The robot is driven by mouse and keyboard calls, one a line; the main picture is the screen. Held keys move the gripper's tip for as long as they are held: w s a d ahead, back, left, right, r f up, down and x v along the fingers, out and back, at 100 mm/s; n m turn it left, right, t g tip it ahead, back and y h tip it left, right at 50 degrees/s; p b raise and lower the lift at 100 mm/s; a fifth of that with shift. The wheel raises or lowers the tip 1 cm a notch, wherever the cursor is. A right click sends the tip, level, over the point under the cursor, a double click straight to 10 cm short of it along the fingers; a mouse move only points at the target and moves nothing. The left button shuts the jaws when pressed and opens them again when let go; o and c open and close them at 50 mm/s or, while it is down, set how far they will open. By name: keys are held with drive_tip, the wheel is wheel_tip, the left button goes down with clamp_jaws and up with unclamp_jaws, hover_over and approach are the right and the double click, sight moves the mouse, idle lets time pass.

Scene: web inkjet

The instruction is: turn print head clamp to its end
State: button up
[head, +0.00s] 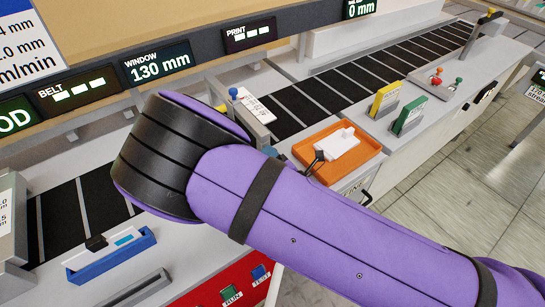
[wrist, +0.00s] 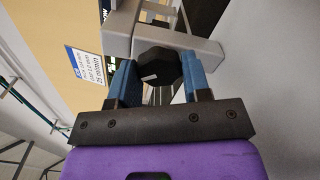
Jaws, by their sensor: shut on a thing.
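A black many-sided knob (wrist: 150,77), which I take to be the print head clamp, shows in the wrist view with a short pale mark on its face. It sits in front of a grey frame (wrist: 190,44). My gripper (wrist: 158,66) has a blue finger on either side of the knob and is shut on it. The far sides of the knob and the exact contact are partly hidden. In the head view my purple arm covers the middle, and the gripper and knob are hidden behind it.
An orange tray (head: 365,170) with a white piece stands right of my arm, near yellow (head: 385,97) and green (head: 408,116) holders. A dark belt (head: 340,85) runs behind. A blue tray (head: 95,268) lies lower left. A display rail (head: 100,85) crosses above; floor is clear right.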

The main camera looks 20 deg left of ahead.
drive_tip(key=shift+m, duration=1.9)
drive_tip(key=o, duration=0.9)
drive_tip(key=shift+o, duration=0.2)
drive_tip(key=shift+s+d, duration=0.1)
drive_tip(key=v, duration=1)
drive_tip(key=shift+s+d, duration=0.15)
drive_tip(key=shift+d, duration=0.1)
